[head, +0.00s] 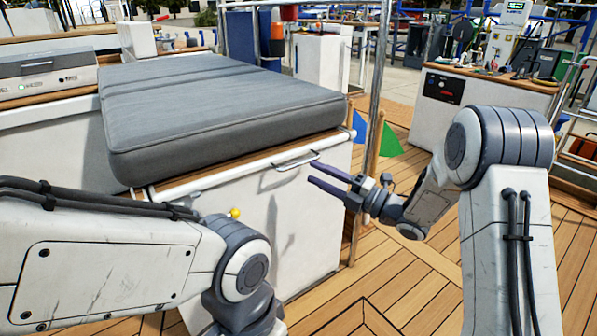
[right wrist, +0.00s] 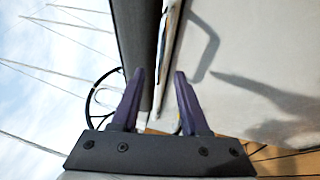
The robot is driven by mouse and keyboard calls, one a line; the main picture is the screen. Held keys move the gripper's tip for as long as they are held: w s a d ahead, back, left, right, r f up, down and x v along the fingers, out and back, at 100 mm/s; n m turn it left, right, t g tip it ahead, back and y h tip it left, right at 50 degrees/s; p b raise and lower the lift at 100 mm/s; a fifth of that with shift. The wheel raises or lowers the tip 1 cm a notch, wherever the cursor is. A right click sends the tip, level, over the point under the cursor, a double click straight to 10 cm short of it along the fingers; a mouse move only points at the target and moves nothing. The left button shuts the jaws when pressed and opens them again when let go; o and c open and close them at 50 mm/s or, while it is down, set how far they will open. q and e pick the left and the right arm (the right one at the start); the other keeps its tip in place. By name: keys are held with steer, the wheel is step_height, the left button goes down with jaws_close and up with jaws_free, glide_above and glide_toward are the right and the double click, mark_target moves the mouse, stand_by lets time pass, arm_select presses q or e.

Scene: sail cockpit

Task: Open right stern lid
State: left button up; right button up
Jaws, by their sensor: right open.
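The stern lid carries a thick grey cushion (head: 225,105) on a white locker (head: 250,225) in the head view; it lies flat and looks shut. A metal handle (head: 296,160) sits at the front edge, near the right corner. My right gripper (head: 312,172) is open and empty, its purple fingers just right of and slightly below the handle, apparently apart from it. In the right wrist view the open fingers (right wrist: 160,73) point along the lid edge. A grey bracket shape lies right of them; handle or shadow, I cannot tell. My left gripper is out of view.
A wooden post and metal pole (head: 376,90) stand close behind my right gripper, with a green flag (head: 390,141) beside them. A white console (head: 455,105) stands at the back right. Wooden deck (head: 385,280) is clear in front of the locker's right side.

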mark_target(300, 165)
steer(key=b+x, duration=0.1)
steer(key=x, duration=0.5)
steer(key=shift+b, duration=0.3)
jaws_close()
steer(key=shift+f, duration=0.1)
stand_by(0.9)
